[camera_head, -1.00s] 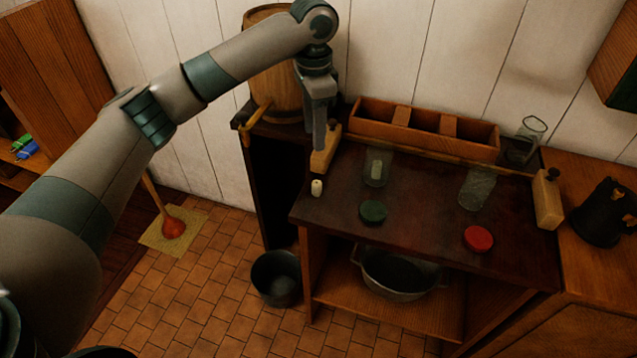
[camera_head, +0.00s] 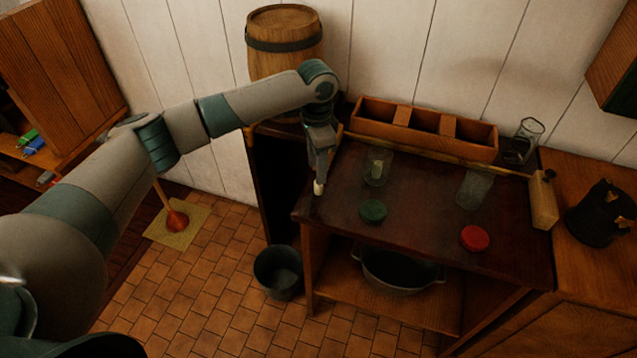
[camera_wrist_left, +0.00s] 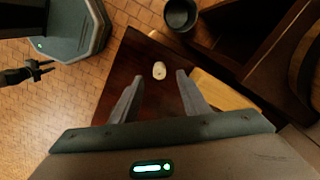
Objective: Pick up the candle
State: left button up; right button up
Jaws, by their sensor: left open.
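A short white candle (camera_head: 319,188) stands near the left front corner of the dark wooden table (camera_head: 430,215). My left gripper (camera_head: 319,178) points down right over the candle and hides part of it in the head view. In the left wrist view its two fingers (camera_wrist_left: 158,80) are apart, and the candle (camera_wrist_left: 159,70) shows in line with the gap, near the fingertips. I cannot tell whether they touch it. A dark pronged part at the left of the wrist view, probably my right gripper (camera_wrist_left: 38,70), is too small to read.
A glass (camera_head: 378,168) with a pale candle-like piece inside stands behind right of the candle. A green lid (camera_head: 373,211), a red lid (camera_head: 474,238) and another glass (camera_head: 474,190) are farther right. A wooden divided box (camera_head: 425,124) lines the back. A bucket (camera_head: 278,271) stands on the floor.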

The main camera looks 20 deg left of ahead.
pick_arm(q)
jog(key=shift+f, duration=0.75)
jog(key=shift+d+f+p, duration=0.1)
jog(key=shift+f+p, duration=0.5)
jog(key=shift+p, duration=0.15)
notch_tip(320, 180, down, 3)
jog(key=shift+d+f+p, duration=0.1)
jog(key=shift+p, duration=0.6)
jog(key=shift+f, duration=0.4)
